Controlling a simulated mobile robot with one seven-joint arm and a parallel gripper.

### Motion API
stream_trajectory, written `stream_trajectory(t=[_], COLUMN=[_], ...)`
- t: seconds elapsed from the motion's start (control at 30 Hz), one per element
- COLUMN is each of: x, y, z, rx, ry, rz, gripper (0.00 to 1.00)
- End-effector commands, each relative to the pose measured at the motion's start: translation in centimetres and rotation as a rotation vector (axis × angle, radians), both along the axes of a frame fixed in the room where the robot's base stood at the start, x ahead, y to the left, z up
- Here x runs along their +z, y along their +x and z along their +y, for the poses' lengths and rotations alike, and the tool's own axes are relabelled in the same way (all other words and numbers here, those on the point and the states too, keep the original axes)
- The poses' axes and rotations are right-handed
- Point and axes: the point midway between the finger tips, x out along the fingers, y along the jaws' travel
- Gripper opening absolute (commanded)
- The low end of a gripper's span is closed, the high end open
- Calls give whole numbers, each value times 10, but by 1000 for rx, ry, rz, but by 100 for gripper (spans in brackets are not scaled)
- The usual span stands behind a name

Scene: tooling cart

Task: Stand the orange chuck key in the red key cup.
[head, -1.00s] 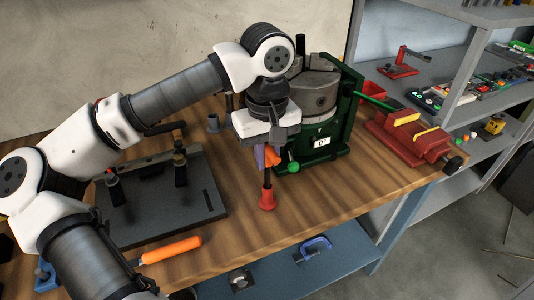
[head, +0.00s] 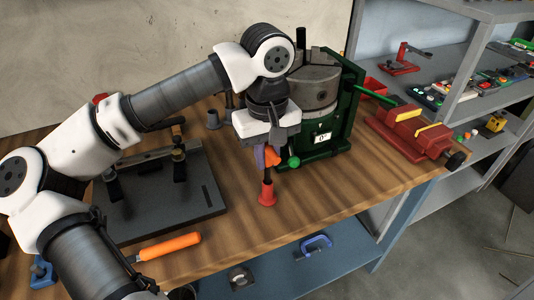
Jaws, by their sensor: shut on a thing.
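My gripper (head: 266,150) is low over the wooden bench and shut on the orange chuck key (head: 273,158). The key hangs upright, its orange part at the fingers and a dark shank pointing down. The red key cup (head: 267,194) stands upright on the bench directly below. The shank's lower end meets the cup's mouth. I cannot tell from this view how far inside it is. The fingers and wrist hide part of the key's top.
A green-framed machine with a grey chuck (head: 315,90) stands close behind right, its green-knobbed lever (head: 293,161) beside the key. A dark fixture plate (head: 160,205) lies left. A red vise (head: 410,135) sits right. An orange-handled tool (head: 170,247) lies near the front edge.

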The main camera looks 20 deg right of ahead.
Motion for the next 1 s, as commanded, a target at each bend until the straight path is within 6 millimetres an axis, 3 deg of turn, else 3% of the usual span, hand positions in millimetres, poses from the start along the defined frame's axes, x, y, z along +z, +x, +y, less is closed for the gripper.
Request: stream_trajectory(t=[1.0], x=[-15], y=[0], z=[0], rx=[0], ry=[0], rz=[0], gripper=[0])
